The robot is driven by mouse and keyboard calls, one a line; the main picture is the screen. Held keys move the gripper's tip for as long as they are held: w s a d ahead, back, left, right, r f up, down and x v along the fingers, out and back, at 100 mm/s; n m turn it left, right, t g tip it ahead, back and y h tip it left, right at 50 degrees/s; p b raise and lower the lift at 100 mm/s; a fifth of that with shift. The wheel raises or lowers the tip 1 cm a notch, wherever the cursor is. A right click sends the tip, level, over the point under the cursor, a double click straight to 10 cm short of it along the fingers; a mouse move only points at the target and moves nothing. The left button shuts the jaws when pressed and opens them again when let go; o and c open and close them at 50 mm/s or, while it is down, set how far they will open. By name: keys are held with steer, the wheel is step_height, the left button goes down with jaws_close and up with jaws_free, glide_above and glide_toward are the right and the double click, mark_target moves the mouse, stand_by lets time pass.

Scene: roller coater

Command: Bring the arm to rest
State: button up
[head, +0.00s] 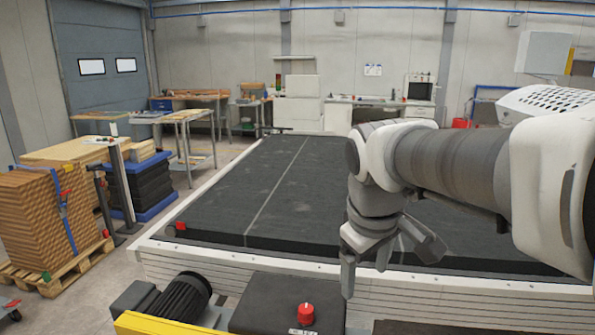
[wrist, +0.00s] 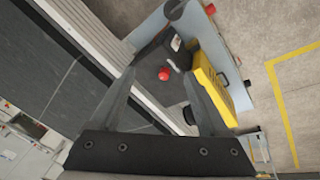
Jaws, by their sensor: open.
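My arm (head: 450,160) reaches in from the right in the head view, with its wrist bent downward. My gripper (head: 390,272) hangs from it near the front edge of the dark machine bed (head: 260,190), with its fingers pointing down. The fingers are spread apart with nothing between them. In the wrist view my gripper (wrist: 160,72) also shows open and empty. A red knob (wrist: 165,74) on the dark control box appears between the fingers, farther off. The gripper hides part of the bed's front edge in the head view.
The red knob also shows in the head view (head: 305,313), with a black motor (head: 182,296) to its left. A stack of brown boards (head: 35,220) on a pallet stands at left. Yellow casing (wrist: 220,88) borders the control box.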

steer(key=s+d+f+m+t, duration=0.2)
steer(key=s+m, duration=0.4)
steer(key=s, duration=0.7)
steer(key=shift+d+f+m+y, duration=0.4)
steer(key=shift+d+f, duration=0.3)
steer(key=shift+f, duration=0.15)
steer(key=shift+w, duration=0.1)
